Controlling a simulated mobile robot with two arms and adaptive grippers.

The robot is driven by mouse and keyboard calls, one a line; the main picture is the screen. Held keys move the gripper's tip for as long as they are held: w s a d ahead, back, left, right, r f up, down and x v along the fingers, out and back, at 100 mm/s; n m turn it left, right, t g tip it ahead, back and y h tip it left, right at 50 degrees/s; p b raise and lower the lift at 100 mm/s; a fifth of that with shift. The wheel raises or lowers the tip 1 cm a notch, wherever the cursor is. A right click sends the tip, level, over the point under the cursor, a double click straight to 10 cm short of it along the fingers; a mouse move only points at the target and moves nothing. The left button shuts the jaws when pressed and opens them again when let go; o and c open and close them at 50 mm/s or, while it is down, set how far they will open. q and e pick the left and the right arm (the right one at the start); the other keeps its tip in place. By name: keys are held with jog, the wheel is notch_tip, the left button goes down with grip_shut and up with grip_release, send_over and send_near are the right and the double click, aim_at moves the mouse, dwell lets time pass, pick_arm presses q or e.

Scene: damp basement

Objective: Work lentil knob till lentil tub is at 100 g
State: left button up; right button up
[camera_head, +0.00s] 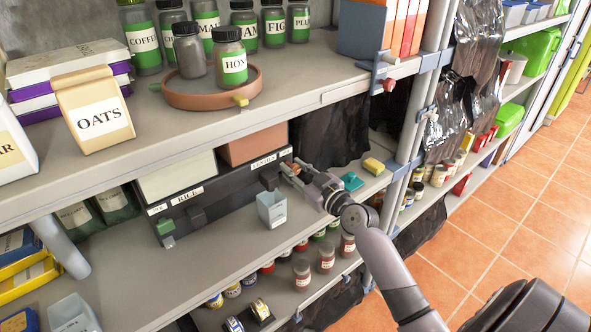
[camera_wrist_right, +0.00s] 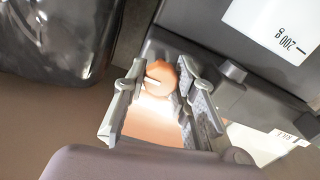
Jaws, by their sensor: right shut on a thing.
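The lentil knob (camera_wrist_right: 161,78) is round and orange-brown with a white pointer mark, on the right end of a dark dispenser front (camera_head: 215,197). My right gripper (camera_head: 291,170) is shut on it, with a finger on either side in the right wrist view (camera_wrist_right: 165,95). The lentil tub (camera_head: 271,209), small and pale grey-blue, stands upright on the shelf just left of and below the gripper, under a dark spout (camera_head: 268,181). Its contents and weight cannot be read. My left gripper is not in view.
The dispenser also has a rice section (camera_head: 187,195) and a green knob (camera_head: 166,227) at its left end. A yellow sponge (camera_head: 373,166) and teal item (camera_head: 351,181) lie right of my gripper. The upper shelf holds jars and oats (camera_head: 95,115). Front shelf space is mostly clear.

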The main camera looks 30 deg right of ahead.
jog(key=shift+m, duration=0.3)
grip_shut()
jog(key=m, duration=0.8)
jog(key=shift+d+r, duration=0.1)
jog(key=m+p, duration=0.1)
jog(key=m, duration=0.8)
jog(key=shift+p, duration=0.4)
jog(key=shift+d, duration=0.1)
jog(key=o, duration=1)
grip_release()
